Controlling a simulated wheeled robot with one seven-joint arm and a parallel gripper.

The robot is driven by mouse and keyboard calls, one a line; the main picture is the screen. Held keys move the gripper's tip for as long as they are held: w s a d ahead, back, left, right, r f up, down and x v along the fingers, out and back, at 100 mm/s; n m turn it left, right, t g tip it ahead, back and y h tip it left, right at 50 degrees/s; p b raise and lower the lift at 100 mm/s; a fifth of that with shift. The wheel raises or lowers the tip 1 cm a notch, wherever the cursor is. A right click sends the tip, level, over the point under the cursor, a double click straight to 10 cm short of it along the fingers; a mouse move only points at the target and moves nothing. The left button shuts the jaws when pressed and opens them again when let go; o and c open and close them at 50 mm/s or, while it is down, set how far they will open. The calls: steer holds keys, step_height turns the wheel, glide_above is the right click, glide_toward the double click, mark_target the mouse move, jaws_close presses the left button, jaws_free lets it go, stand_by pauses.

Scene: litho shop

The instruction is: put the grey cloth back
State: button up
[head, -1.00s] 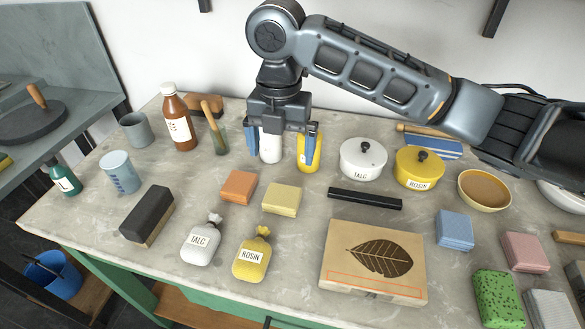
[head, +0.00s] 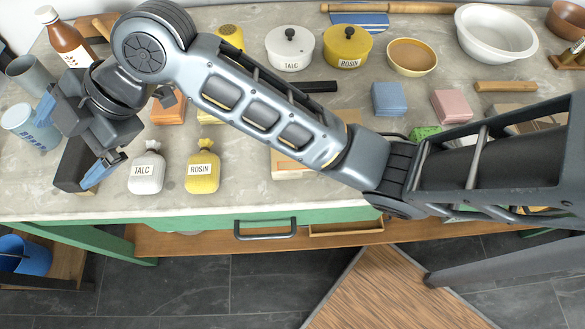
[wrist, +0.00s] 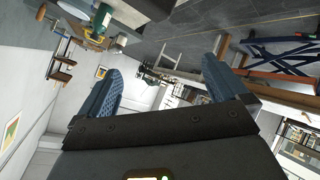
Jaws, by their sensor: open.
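I cannot make out the grey cloth in either current view; my arm covers the right part of the bench.
Folded blue (head: 388,98) and pink (head: 452,106) cloths lie on the bench, with a green one (head: 425,132) partly behind my arm. TALC (head: 146,172) and ROSIN (head: 202,172) bags stand near the front edge. A brown bottle (head: 66,38) stands at the back left.

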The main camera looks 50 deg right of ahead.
steer(key=s+d+f+m+t+h, duration=0.3)
steer(key=s+d+f+m+t, duration=0.1)
steer(key=s+m, duration=0.5)
steer(key=s+d+f+m+t+h, duration=0.3)
steer(key=s+d+f+m+t, duration=0.15)
steer(key=s+m, duration=0.45)
steer(key=s+d+r+h, duration=0.1)
steer(key=s+d+r, duration=0.1)
steer(key=s+d, duration=0.5)
steer(key=s+d+r+m+h, duration=0.1)
steer(key=s+d+r+h, duration=0.1)
steer(key=s+d, duration=0.5)
steer(key=s+r, duration=0.1)
steer(key=s, duration=0.5)
steer(key=shift+s+d+m+h, duration=0.25)
steer(key=shift+s+m+h, duration=0.05)
steer(key=shift+s, duration=0.1)
steer(key=shift+t, duration=0.25)
